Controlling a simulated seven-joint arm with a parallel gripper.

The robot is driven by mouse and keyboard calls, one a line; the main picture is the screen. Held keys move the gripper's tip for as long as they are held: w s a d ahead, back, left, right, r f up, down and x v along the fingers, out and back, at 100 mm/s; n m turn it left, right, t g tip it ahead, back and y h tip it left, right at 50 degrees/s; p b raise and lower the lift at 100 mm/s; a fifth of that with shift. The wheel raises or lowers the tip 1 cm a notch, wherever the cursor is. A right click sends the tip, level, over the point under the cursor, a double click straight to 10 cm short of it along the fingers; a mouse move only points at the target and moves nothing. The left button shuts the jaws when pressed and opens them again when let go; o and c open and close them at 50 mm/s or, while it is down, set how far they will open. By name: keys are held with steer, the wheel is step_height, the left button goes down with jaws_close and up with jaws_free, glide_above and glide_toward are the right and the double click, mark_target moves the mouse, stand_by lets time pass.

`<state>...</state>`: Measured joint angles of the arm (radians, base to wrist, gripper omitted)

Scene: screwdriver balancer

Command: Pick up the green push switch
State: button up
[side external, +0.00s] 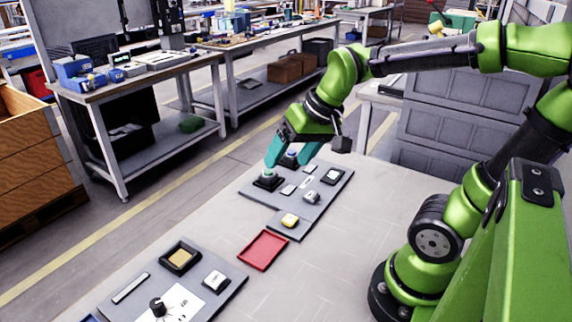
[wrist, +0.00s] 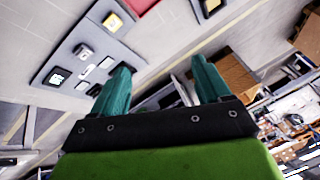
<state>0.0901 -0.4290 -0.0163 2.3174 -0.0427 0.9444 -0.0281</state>
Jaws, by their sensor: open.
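In the wrist view, my open gripper (wrist: 160,65) shows both teal fingers. The left one covers part of the panel, and the green cap cannot be made out.
A yellow-topped switch (side external: 289,220) and several small parts sit on the same panel. A red tray (side external: 262,250) lies in front of it. A second grey panel (side external: 207,300) lies nearer, with a knob (side external: 157,306). The bare table to the right is clear.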

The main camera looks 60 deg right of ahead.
steer(key=w+d+f+g, duration=0.2)
steer(key=w+d, duration=0.5)
steer(key=w, duration=0.2)
steer(key=n+g+h, duration=0.1)
steer(key=n+g, duration=0.2)
glide_above(269, 178)
steer(key=d, duration=0.1)
step_height(269, 178, down, 4)
steer(key=shift+w+d+r+n, duration=0.5)
steer(key=shift+w+r+n, duration=0.15)
steer(key=shift+n, duration=0.35)
steer(key=f, duration=1.6)
steer(key=shift+a, duration=0.2)
steer(key=c, duration=1.2)
steer(key=shift+o, duration=0.2)
